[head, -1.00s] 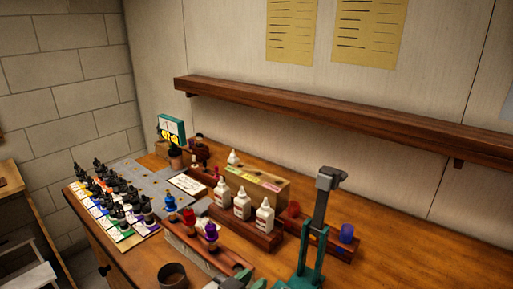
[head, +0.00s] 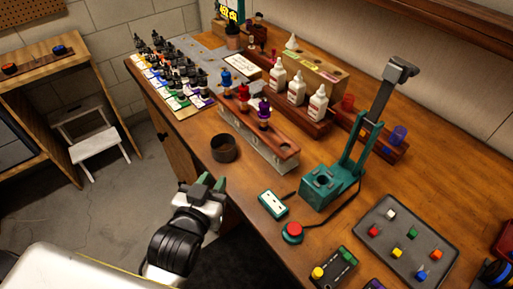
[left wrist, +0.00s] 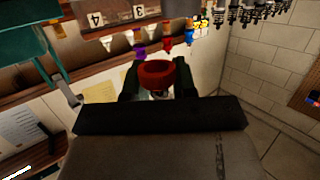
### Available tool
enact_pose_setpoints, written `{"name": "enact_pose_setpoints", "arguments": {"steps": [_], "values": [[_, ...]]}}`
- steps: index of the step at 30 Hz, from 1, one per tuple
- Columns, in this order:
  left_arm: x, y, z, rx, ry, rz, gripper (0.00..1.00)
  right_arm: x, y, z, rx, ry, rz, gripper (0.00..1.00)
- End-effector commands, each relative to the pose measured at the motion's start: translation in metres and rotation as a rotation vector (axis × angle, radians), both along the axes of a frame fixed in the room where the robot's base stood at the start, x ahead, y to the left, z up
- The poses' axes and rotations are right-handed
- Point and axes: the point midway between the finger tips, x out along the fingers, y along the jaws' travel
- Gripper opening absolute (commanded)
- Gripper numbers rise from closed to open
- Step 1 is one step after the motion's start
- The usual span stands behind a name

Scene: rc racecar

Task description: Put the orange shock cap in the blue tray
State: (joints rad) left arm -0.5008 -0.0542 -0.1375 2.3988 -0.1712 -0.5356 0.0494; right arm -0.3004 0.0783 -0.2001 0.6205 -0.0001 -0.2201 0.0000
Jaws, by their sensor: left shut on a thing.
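My left gripper (head: 212,184) is low at the table's front edge, near the dark round cup. In the left wrist view the same gripper (left wrist: 158,78) has its dark fingers shut on either side of a round red-orange cap (left wrist: 157,73), which looks like the orange shock cap. In the head view the held cap is not visible. I see no plain blue tray; a small translucent blue cup (head: 397,136) stands in a wooden holder at the back right. My right gripper is not in view.
A dark round cup (head: 223,149) stands near the front edge. Behind it a rack (head: 258,143) holds blue, red and purple topped pieces and has an empty hole. A green press stand (head: 332,185), white bottles (head: 296,88) and a grey tray (head: 408,228) with coloured buttons fill the table.

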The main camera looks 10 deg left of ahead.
Motion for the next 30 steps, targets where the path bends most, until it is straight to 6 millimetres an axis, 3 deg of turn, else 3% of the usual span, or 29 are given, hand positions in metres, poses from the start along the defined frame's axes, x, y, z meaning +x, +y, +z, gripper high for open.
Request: {"name": "enact_pose_setpoints", "arguments": {"steps": [5,9,15,21,30], "values": [[0.031,-0.047,0.016,0.003,-0.01,-0.152,0.05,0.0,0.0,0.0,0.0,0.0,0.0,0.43],[0.052,-0.096,0.031,0.007,-0.009,-0.32,0.05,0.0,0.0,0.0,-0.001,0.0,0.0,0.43],[0.066,-0.151,0.046,0.007,-0.005,-0.525,0.05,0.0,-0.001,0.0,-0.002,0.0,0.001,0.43],[0.07,-0.175,0.051,0.003,-0.001,-0.625,0.05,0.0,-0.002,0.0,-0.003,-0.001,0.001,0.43],[0.069,-0.178,0.051,0.001,0.0,-0.635,0.05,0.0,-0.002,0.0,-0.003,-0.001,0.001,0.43]]}}
